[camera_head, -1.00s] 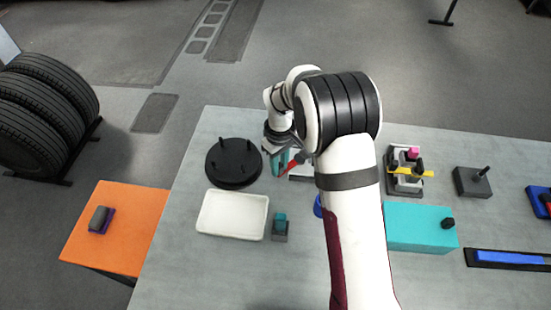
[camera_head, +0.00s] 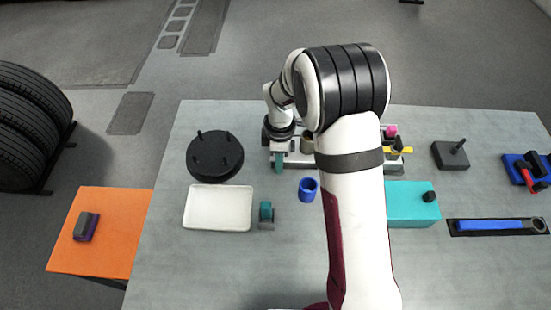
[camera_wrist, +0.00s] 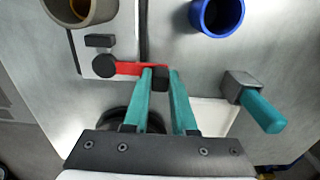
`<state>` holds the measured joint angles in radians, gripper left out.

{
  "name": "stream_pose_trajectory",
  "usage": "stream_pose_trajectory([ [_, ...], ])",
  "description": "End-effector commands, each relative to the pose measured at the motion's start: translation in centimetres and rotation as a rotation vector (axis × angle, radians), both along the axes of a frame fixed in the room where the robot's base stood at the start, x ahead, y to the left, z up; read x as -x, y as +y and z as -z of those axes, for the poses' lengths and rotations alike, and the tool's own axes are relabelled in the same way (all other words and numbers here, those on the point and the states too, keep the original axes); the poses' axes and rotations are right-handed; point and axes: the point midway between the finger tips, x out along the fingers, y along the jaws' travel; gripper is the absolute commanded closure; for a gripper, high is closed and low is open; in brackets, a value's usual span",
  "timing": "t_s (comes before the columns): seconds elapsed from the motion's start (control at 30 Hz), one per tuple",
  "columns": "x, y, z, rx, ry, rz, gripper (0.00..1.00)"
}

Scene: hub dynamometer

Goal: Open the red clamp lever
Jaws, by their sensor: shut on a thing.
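The red clamp lever (camera_wrist: 135,68) shows in the wrist view. It runs right from a round black pivot (camera_wrist: 104,66) on a light fixture plate (camera_wrist: 110,25). Its dark tip lies between the teal fingertips of my gripper (camera_wrist: 160,76), which is shut on that end. In the head view my gripper (camera_head: 279,161) points down at the left end of the fixture (camera_head: 297,158). The lever cannot be made out there, and my arm hides part of the fixture.
A blue cup (camera_head: 308,189) stands in front of the fixture. A black pegged disc (camera_head: 215,156) and a white tray (camera_head: 217,208) lie left. A small teal-topped block (camera_head: 266,213) is near the tray. A teal box (camera_head: 412,205) stands right. The front left table is clear.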

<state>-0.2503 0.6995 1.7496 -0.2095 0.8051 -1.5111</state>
Motion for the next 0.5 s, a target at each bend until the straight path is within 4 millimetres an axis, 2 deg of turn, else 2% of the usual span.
stream_pose_trajectory([
  [0.5, 0.04, -0.34, 0.01, 0.001, 0.001, -0.036, 1.00],
])
